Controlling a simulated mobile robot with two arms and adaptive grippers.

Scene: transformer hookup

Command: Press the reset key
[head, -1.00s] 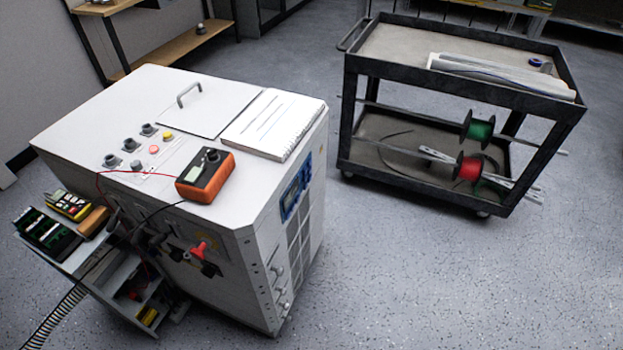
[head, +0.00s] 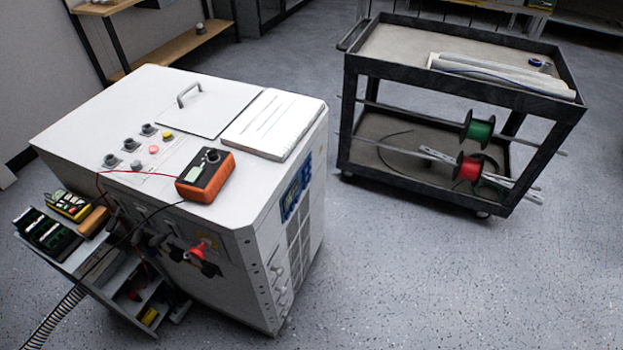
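The white transformer cabinet (head: 75,130) stands at the left of the head view. Its top carries a small control group with a yellow button (head: 168,134), a red button (head: 154,150) and several dark knobs (head: 130,145). Which of these, if any, is the reset key cannot be told, as the labels are too small to read. A blue panel with a small display (head: 292,195) sits on the cabinet's right side. Neither of my grippers is in view.
An orange multimeter (head: 205,175) with red and black leads and a notebook (head: 273,124) lie on the cabinet top. An open drawer unit (head: 120,280) juts out at its front left. A black cart (head: 350,110) stands at the right. The floor (head: 430,280) between and in front is clear.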

